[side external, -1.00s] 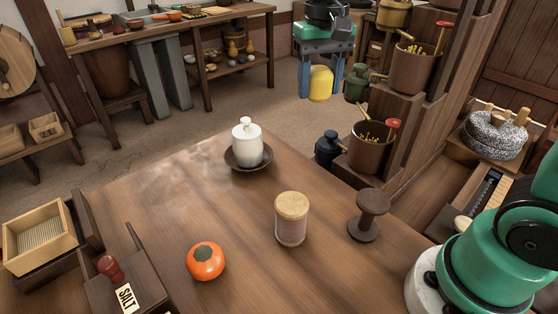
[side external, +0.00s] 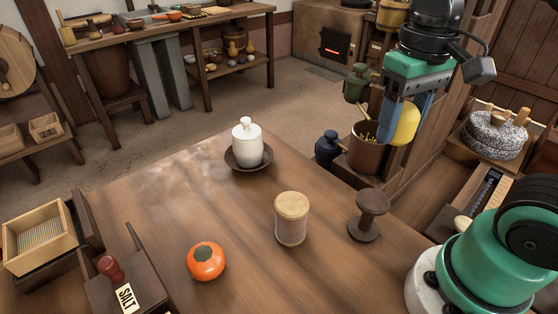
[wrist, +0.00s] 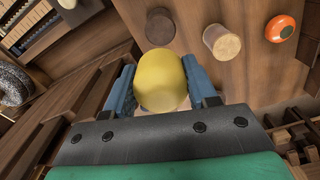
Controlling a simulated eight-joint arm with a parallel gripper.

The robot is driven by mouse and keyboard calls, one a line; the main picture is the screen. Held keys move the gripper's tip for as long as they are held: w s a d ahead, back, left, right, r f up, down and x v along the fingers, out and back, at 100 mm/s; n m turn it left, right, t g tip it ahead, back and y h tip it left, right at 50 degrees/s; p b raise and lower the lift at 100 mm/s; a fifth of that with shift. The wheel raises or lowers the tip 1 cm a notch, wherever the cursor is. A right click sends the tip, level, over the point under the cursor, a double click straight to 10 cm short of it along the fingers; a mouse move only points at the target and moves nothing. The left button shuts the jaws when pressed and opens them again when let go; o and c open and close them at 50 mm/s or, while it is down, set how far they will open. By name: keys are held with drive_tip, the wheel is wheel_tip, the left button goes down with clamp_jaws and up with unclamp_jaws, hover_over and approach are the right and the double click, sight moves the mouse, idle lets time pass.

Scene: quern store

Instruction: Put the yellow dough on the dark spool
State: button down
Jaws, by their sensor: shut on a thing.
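My gripper (side external: 407,120) is shut on the yellow dough (side external: 406,124) and holds it in the air, above and to the right of the dark spool in the side view. In the wrist view the dough (wrist: 161,80) sits between the blue fingers (wrist: 163,88). The dark spool (side external: 371,205) stands upright on the wooden table near its right edge, with a bare top. In the wrist view the spool (wrist: 154,22) shows just beyond the dough, apart from it.
A cork-topped jar (side external: 291,220) stands left of the spool. Stepped shelving with a brown bucket (side external: 367,157) stands beyond the table's right side.

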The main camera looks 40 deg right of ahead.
sight(375, 200)
wheel_tip(375, 200, down, 11)
drive_tip(key=shift+f, duration=0.15)
idle(0.4)
drive_tip(key=shift+f, duration=0.15)
drive_tip(key=shift+c, duration=1.3)
unclamp_jaws()
wheel_tip(375, 200, up, 12)
drive_tip(key=shift+w, duration=0.1)
drive_tip(key=w+f+n+t, duration=0.3)
drive_tip(key=w+f+t, duration=0.4)
drive_tip(key=w, duration=0.1)
drive_tip(key=shift+w+a, duration=0.2)
drive_tip(key=shift+w, duration=0.2)
drive_tip(key=shift+f, duration=0.1)
